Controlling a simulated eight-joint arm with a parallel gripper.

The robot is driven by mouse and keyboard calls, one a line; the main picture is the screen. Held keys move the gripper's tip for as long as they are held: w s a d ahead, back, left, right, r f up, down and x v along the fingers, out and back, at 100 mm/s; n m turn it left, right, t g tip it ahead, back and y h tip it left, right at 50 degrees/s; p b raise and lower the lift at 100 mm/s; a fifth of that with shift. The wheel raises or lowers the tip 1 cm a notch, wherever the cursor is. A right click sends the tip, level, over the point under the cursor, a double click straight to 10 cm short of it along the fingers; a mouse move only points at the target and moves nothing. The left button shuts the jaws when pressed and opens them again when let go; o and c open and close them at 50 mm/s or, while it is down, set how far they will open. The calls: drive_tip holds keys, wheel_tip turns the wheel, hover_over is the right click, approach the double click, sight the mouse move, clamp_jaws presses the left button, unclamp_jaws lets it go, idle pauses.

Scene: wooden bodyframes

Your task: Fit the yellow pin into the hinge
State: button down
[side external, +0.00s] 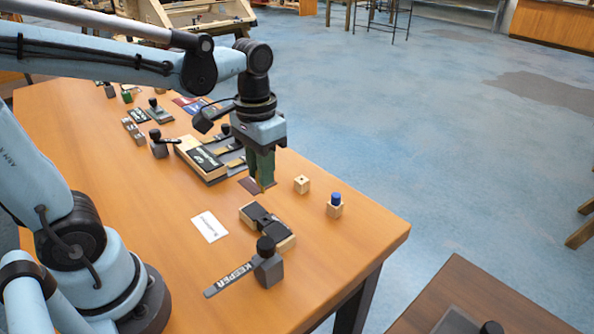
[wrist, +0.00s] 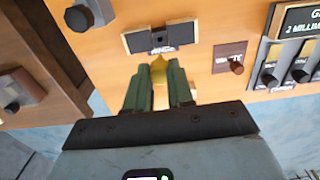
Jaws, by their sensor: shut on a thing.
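My gripper (side external: 262,188) points down with its green fingers shut on the yellow pin. In the wrist view, the yellow pin (wrist: 160,85) shows between the fingers (wrist: 160,88), its tip pointing toward the hinge. The hinge (side external: 266,221) is a dark two-leaf piece on a pale wooden block near the table's right edge. It also shows in the wrist view (wrist: 160,37), just beyond the fingertips. The pin is above the table and appears apart from the hinge.
A small wooden block with a hole (side external: 301,186) and a block holding a blue peg (side external: 335,208) stand right of the gripper. A black-knobbed "KEEPER" clamp (side external: 268,268) stands in front of the hinge. A white card (side external: 210,227) lies to the left. A slotted board (side external: 215,155) is behind.

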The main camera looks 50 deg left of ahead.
sight(263, 193)
drive_tip(key=shift+f, duration=0.1)
drive_tip(key=shift+f, duration=2.8)
drive_tip(key=shift+f, duration=1.95)
drive_tip(key=c, duration=0.9)
unclamp_jaws()
drive_tip(key=shift+r, duration=0.15)
wheel_tip(263, 193, up, 12)
drive_tip(key=shift+f, duration=0.1)
